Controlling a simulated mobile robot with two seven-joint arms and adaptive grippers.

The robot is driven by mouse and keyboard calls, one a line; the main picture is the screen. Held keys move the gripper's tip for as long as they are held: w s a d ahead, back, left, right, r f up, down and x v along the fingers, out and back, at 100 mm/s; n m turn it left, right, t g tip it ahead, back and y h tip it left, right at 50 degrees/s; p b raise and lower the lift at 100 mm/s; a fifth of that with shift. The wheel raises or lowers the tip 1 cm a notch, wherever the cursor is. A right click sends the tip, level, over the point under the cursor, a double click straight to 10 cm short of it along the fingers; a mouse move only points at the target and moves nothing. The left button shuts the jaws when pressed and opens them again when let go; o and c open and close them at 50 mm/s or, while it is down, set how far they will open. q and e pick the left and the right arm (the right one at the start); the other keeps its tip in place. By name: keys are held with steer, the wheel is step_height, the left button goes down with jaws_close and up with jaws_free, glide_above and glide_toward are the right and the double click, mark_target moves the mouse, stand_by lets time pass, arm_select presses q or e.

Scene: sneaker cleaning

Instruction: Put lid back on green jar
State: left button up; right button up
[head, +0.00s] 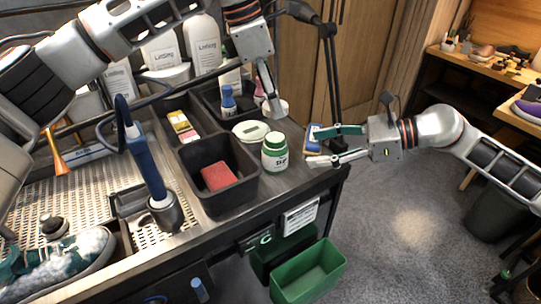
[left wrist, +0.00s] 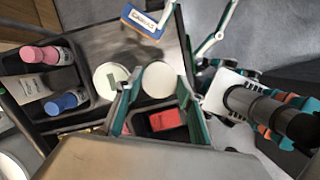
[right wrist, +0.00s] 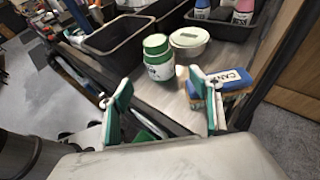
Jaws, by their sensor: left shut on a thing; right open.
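A low pale-green round jar (head: 250,131) stands on the table top beside the black bin. It also shows in the left wrist view (left wrist: 108,78) and the right wrist view (right wrist: 188,40). My left gripper (head: 269,103) is shut on a whitish round lid (head: 281,108), above and behind the jar. In the left wrist view the lid (left wrist: 158,79) sits between the fingertips, right of the jar. A white bottle with a green cap (head: 275,152) stands in front of the jar. My right gripper (head: 318,146) is open and empty at the table's right edge.
A blue-topped block labelled CANVAS (right wrist: 236,80) lies at the table's right end, close to my right gripper. A black bin (head: 229,160) holds a red sponge (head: 216,176). Small bottles (head: 228,102) stand in a black tray behind the jar.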

mark_target(275, 154)
steer(key=x, duration=1.2)
stand_by(0.3)
steer(key=c, duration=1.7)
arm_select(q)
steer(key=shift+f, duration=2.5)
